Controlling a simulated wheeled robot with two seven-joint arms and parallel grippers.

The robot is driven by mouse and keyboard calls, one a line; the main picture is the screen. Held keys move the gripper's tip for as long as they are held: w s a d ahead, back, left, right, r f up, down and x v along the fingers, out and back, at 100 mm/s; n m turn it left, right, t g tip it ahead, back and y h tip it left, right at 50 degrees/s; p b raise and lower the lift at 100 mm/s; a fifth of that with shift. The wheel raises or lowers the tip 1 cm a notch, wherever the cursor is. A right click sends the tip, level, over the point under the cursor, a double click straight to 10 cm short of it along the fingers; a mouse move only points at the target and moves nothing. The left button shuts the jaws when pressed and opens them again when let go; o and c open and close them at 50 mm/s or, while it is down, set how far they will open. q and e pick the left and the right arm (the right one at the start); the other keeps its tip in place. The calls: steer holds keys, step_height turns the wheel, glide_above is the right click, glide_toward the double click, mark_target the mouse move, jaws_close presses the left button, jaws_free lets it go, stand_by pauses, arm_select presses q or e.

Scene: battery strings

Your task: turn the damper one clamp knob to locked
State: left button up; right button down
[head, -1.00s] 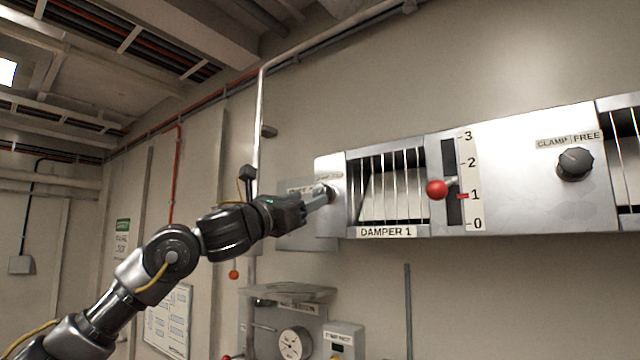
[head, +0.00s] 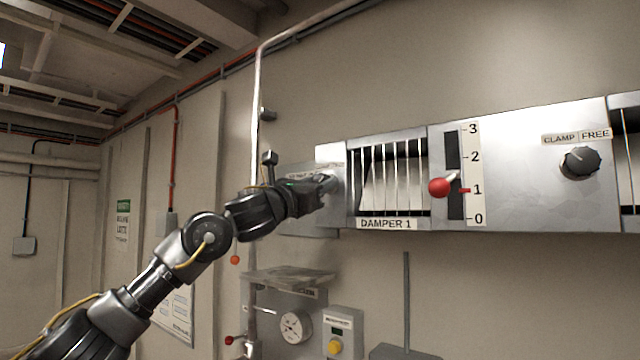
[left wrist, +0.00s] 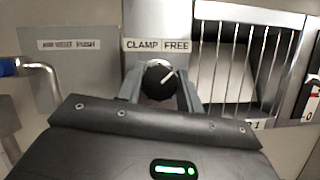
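The damper one clamp knob (left wrist: 160,80) is a dark round knob under a CLAMP | FREE label (left wrist: 158,45) in the left wrist view. Its white pointer line slants up and right, toward FREE. My left gripper (left wrist: 162,88) has one finger on each side of the knob, standing apart; whether they touch it I cannot tell. In the head view my left gripper (head: 328,186) is at the left end of the DAMPER 1 panel (head: 334,155) and hides the knob. My right gripper is not in view.
The damper one louvre (head: 392,185) and a red-ball lever (head: 440,187) near 1 are right of the gripper. Another clamp knob (head: 580,163) is farther right. A gauge box (head: 285,320) is below. A blue-ended bent handle (left wrist: 35,68) is left in the wrist view.

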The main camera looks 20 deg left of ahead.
arm_select(q)
steer(key=shift+c, duration=0.9)
steer(key=n+y+b, duration=0.1)
steer(key=n+b, duration=0.1)
steer(key=n, duration=0.1)
steer(key=shift+f+n+t+y, duration=0.1)
steer(key=shift+n+t+y, duration=0.3)
steer(key=n+y+b, duration=0.1)
steer(key=n, duration=0.1)
steer(key=shift+n, duration=0.4)
steer(key=n+y+b, duration=0.1)
steer(key=n+y, duration=0.1)
steer(key=n, duration=0.2)
steer(key=shift+d+t, duration=0.1)
steer(key=shift+t, duration=0.3)
steer(key=n+y, duration=0.1)
steer(key=n, duration=0.1)
steer(key=n+y, duration=0.1)
steer(key=n, duration=0.1)
steer(key=n+y, duration=0.1)
steer(key=n, duration=0.1)
steer(key=shift+r+g+b, duration=0.25)
steer(key=shift+g+b, duration=0.1)
steer(key=shift+g, duration=0.05)
steer(key=n+g+y, duration=0.1)
steer(key=n, duration=0.2)
steer(key=n+g+y, duration=0.1)
steer(key=n, duration=0.3)
